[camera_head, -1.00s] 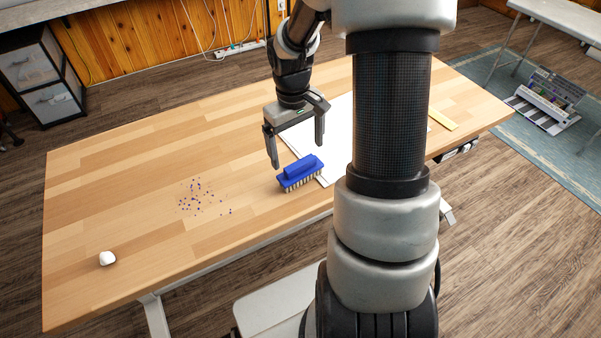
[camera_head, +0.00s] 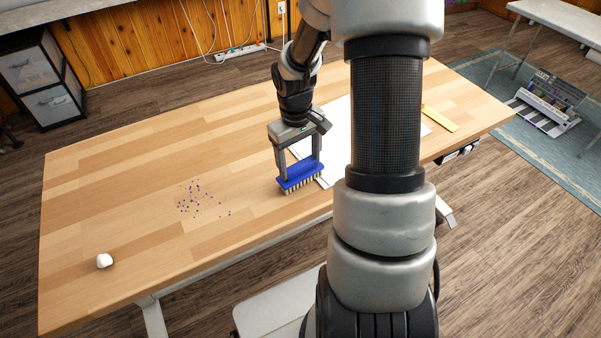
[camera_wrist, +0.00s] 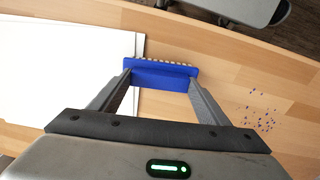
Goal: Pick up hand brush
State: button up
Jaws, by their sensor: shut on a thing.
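The hand brush (camera_head: 299,181) is blue with pale bristles facing down. It is on the wooden table near the front edge, beside the white sheet. My gripper (camera_head: 299,172) reaches down over it with one finger at each end of its handle and is shut on it. In the wrist view the brush (camera_wrist: 163,73) lies between the fingertips of my gripper (camera_wrist: 160,78), bristles showing on its far side. The fingers and the brush's top partly hide the handle. I cannot tell any gap between bristles and table.
Small blue and dark specks (camera_head: 197,198) lie on the table (camera_head: 130,170) left of the brush. A white lump (camera_head: 104,261) sits at the front left. The white sheet (camera_head: 337,118) and a yellow strip (camera_head: 440,117) lie to the right. The table's left half is mostly clear.

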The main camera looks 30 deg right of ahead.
aim_at(300, 165)
notch_tip(300, 165, up, 10)
jog(key=p, duration=0.2)
dwell(0.3)
